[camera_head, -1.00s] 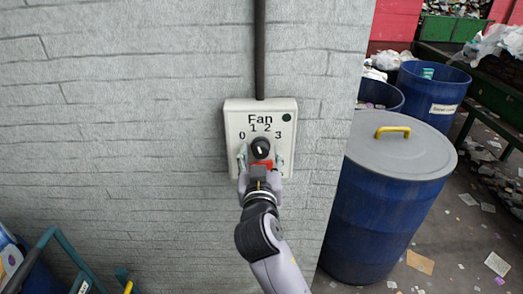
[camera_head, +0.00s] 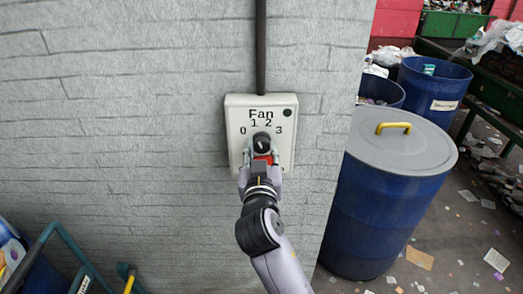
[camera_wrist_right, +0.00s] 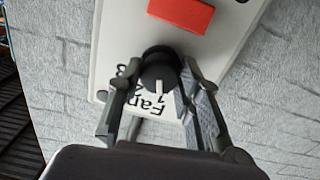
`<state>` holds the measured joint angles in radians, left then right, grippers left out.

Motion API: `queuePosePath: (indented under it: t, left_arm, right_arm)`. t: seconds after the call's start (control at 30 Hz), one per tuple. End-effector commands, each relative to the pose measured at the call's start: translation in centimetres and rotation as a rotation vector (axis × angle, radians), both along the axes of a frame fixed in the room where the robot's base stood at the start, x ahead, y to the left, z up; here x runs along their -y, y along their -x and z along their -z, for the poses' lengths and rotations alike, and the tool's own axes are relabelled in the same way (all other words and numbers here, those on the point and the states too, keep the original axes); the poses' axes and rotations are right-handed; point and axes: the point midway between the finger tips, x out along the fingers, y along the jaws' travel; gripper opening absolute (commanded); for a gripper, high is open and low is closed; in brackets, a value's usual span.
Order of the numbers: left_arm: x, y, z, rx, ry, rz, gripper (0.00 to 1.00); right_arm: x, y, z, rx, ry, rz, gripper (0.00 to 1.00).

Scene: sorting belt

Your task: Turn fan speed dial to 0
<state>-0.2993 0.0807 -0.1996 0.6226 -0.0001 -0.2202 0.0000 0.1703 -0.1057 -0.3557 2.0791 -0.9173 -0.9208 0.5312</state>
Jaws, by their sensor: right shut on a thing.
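The fan control box (camera_head: 236,158) is a pale panel on the grey wall, marked "Fan" with 0, 1, 2 and 3 around a round black dial (camera_head: 262,142). In the right wrist view the dial (camera_wrist_right: 158,72) appears upside down, and its white mark points toward the printed numbers, around 1 or 2; I cannot tell exactly which. My right gripper (camera_head: 262,156) reaches up from below and is shut on the dial, one finger on each side. My left gripper is not in view.
A red rectangle (camera_wrist_right: 181,14) sits below the dial on the box. A dark conduit (camera_head: 261,50) runs up the wall. A blue barrel with a grey lid (camera_head: 400,150) stands at the right. A teal frame (camera_head: 62,245) is at the lower left.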

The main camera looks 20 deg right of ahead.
Motion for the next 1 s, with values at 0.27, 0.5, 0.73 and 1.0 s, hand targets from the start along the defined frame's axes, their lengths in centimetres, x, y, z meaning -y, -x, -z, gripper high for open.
queuePosePath:
  t: [0.27, 0.5, 0.73, 1.0]
  left_arm:
    - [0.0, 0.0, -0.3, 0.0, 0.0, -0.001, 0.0]
    - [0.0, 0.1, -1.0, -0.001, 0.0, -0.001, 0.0]
    - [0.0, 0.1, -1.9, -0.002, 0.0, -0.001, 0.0]
    - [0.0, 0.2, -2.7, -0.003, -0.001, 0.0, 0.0]
  right_arm:
    - [0.0, 0.0, -0.1, -0.016, 0.061, 0.0, 0.05]
    - [0.0, 0.0, -0.2, -0.061, 0.218, 0.0, 0.05]
    - [0.0, 0.0, -0.3, -0.113, 0.399, -0.001, 0.05]
    - [0.0, 0.0, -0.2, -0.161, 0.571, -0.001, 0.05]
